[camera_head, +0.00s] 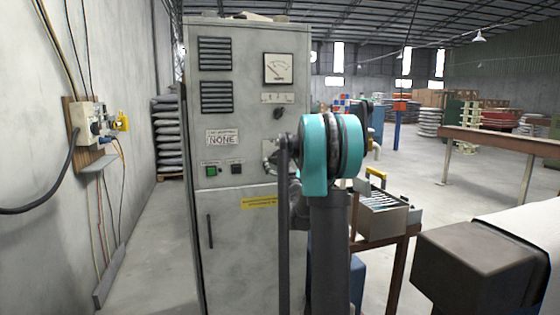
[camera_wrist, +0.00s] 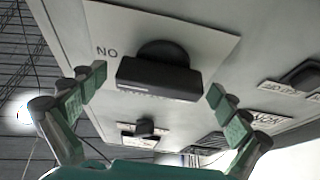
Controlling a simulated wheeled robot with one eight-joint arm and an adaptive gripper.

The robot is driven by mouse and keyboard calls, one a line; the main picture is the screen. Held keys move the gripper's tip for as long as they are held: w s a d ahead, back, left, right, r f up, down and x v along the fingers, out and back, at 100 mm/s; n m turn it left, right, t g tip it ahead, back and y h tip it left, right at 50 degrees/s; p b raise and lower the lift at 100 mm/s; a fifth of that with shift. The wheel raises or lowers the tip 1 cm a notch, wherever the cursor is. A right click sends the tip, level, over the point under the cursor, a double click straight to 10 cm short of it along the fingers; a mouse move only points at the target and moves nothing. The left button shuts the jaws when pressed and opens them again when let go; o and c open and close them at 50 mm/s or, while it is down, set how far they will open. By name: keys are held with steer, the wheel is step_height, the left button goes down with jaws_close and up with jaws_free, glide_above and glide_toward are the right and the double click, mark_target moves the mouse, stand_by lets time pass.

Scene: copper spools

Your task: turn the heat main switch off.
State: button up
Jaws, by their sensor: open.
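A large black rotary switch handle (camera_wrist: 158,78) sits on a white label plate (camera_wrist: 205,38) on the grey cabinet face in the wrist view. Only "NO" shows clearly on the plate; the rest is covered by the handle or unclear. The handle's long bar lies roughly across the picture. My gripper (camera_wrist: 157,90) is open, with one green-padded finger to each side of the handle and visible gaps to it. In the head view my teal arm joint (camera_head: 318,155) hides this switch and most of my gripper in front of the cabinet (camera_head: 235,240).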

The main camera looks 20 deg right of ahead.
steer(key=shift+w+r, duration=0.15)
steer(key=shift+w, duration=0.25)
steer(key=c, duration=1.2)
steer(key=shift+o, duration=0.2)
